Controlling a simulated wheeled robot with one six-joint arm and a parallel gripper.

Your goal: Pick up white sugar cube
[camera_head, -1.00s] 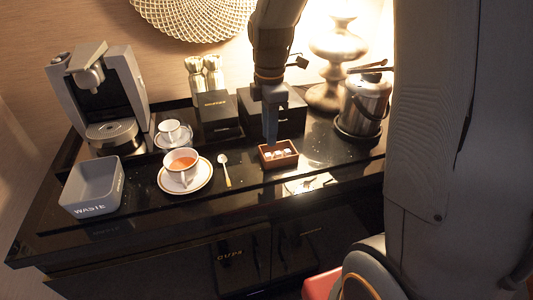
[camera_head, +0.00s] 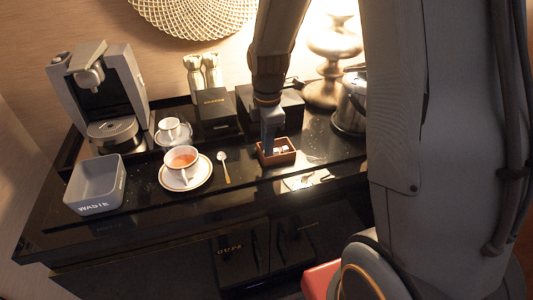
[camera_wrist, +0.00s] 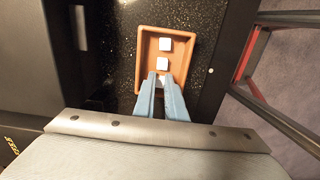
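The small brown tray (camera_head: 291,158) holds white sugar cubes (camera_head: 281,150) on the dark counter. In the wrist view the tray (camera_wrist: 142,55) shows one cube (camera_wrist: 165,44) near its far end, a second cube (camera_wrist: 162,64) in the middle, and a third white cube partly hidden between my fingertips. My gripper (camera_wrist: 159,77) has its two blue-grey fingers a little apart, reaching down into the tray around this third cube. I cannot see contact on it. In the head view my gripper (camera_head: 268,151) hides the tray's left part.
Left of the tray are a spoon (camera_head: 224,168), a cup of tea (camera_head: 181,160) on a saucer, and a grey waste bin (camera_head: 94,186). Dark boxes (camera_head: 216,108) stand behind, and a metal pot (camera_head: 350,104) stands to the right.

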